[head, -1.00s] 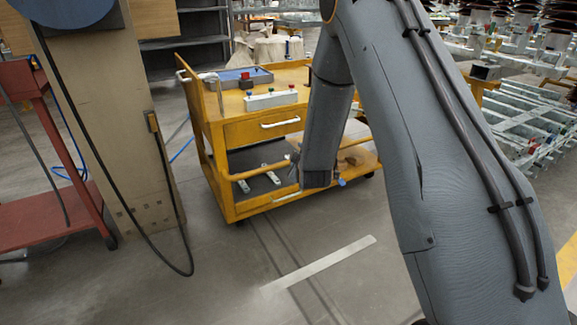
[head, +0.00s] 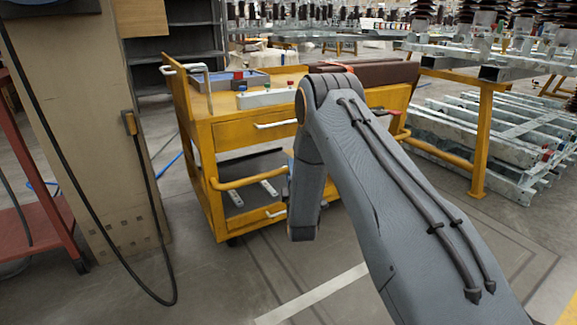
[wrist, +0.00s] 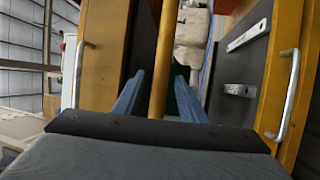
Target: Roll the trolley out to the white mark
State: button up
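The yellow trolley (head: 228,137) stands on the floor left of centre in the head view, with a yellow rail (head: 245,180) across its near side. The white mark (head: 312,296) is a strip on the floor in front of it, apart from the trolley and partly hidden by my arm. My gripper (wrist: 160,80) shows in the wrist view with its two blue fingers apart. A yellow bar (wrist: 163,55) of the trolley runs between them, with gaps visible on both sides. In the head view my arm hides most of the gripper.
A white box with buttons (head: 265,98) and a dark brown case (head: 370,73) are on the trolley top. A beige post (head: 95,150) with a hanging cable and a red stand (head: 45,225) are at left. Metal frames (head: 480,140) are stacked at right. Floor around the mark is clear.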

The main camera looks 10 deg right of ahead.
jog(key=shift+b+x, duration=1)
jog(key=shift+x, duration=1.7)
jog(key=shift+d+f, duration=0.1)
grip_shut()
